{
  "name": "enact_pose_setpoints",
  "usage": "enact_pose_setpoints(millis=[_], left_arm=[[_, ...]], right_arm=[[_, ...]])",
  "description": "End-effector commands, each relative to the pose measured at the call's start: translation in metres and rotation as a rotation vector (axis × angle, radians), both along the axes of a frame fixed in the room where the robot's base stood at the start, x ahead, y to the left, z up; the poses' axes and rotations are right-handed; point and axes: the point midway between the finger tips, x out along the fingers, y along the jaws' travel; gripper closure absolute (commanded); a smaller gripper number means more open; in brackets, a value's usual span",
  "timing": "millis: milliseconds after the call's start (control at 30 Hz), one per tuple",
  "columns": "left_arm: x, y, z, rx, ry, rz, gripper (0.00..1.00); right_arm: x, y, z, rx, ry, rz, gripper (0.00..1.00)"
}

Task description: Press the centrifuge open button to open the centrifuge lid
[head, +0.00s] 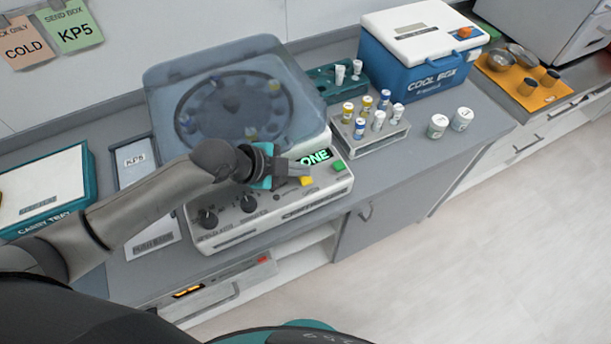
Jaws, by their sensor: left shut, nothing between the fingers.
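The centrifuge (265,222) stands on the grey counter, with its translucent bluish lid (180,85) down over a round rotor holding several tubes. Its sloped front panel has two black knobs, a green lit display (318,157) partly hidden by my gripper and reading "ONE" in the visible part, a yellow button (307,181) and a green button (339,165). Any label on the buttons is too small to read. My left gripper (304,172) is shut and empty over the panel, its tips close to the yellow button. I cannot tell whether they touch it. My right gripper is not in view.
A tube rack (372,146) with several capped tubes stands right of the centrifuge, with a teal rack (325,78) behind. Two white jars (437,127), a blue cool box (412,78) and an orange tray (529,97) are farther right. A carry tray (84,180) lies left.

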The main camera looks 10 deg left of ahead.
Motion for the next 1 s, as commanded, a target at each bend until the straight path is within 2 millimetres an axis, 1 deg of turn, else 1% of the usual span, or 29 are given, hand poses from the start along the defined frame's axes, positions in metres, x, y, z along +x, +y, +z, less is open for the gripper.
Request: enact_pose_setpoints(millis=[433,733,1000], left_arm=[[0.0000,-0.0001,-0.0001,0.000,0.000,0.000,1.00],[0.0001,0.0003,-0.0089,0.001,0.000,0.000,1.00],[0.0002,0.0002,-0.0085,0.000,0.000,0.000,1.00]], right_arm=[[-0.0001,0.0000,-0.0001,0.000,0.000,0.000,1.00],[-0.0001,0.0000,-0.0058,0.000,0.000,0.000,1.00],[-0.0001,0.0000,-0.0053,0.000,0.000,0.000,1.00]])
